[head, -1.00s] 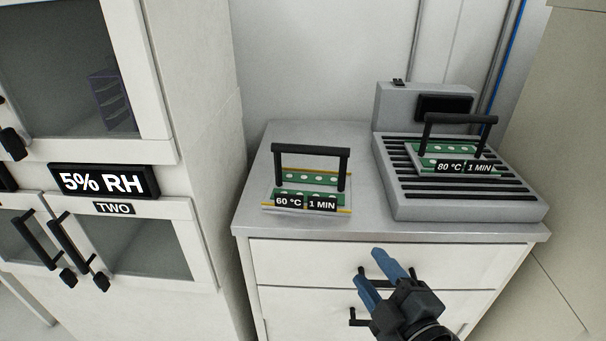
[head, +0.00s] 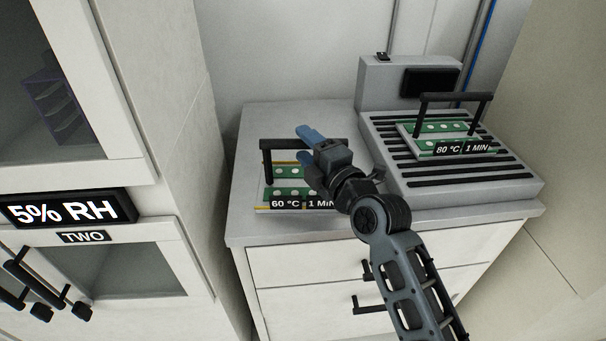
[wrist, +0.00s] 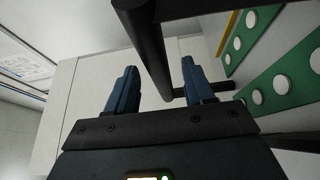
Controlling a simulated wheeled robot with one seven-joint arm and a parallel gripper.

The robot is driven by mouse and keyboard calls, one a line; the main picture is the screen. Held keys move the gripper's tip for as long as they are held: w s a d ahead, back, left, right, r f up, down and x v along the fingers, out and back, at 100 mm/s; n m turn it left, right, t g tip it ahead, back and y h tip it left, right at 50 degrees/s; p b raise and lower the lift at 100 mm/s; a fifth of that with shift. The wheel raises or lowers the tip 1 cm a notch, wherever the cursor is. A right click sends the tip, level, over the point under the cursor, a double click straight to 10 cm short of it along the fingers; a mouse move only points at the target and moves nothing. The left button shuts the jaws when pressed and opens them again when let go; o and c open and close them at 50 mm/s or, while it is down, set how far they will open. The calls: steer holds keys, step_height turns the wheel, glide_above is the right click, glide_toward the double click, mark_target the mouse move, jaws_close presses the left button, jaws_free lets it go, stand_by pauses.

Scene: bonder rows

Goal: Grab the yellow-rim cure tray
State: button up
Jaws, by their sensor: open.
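The yellow-rim cure tray (head: 263,209) sits on the left part of the grey cabinet top. It holds green boards with pale round spots and bears a "60 °C 1 MIN" label, partly covered by my arm. Its black handle (head: 267,162) stands up from it. My gripper (head: 304,143) has blue fingers and is open, at the handle's height over the tray. In the wrist view, the handle bar (wrist: 150,50) appears between the two open fingers (wrist: 158,75). I cannot tell whether a finger touches it.
A second tray (head: 440,148), labelled "80 °C 1 MIN", stands on a slatted grey hotplate unit (head: 480,188) to the right. A tall white cabinet (head: 165,130) with a "5% RH" sign rises at the left. Drawers (head: 300,268) are below the top.

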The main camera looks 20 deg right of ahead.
steer(key=shift+w+a+p, duration=0.15)
steer(key=shift+w+p, duration=0.05)
steer(key=shift+w, duration=0.6)
steer(key=shift+w+a+p, duration=0.1)
steer(key=shift+w+p, duration=0.05)
steer(key=shift+w, duration=0.6)
jaws_close()
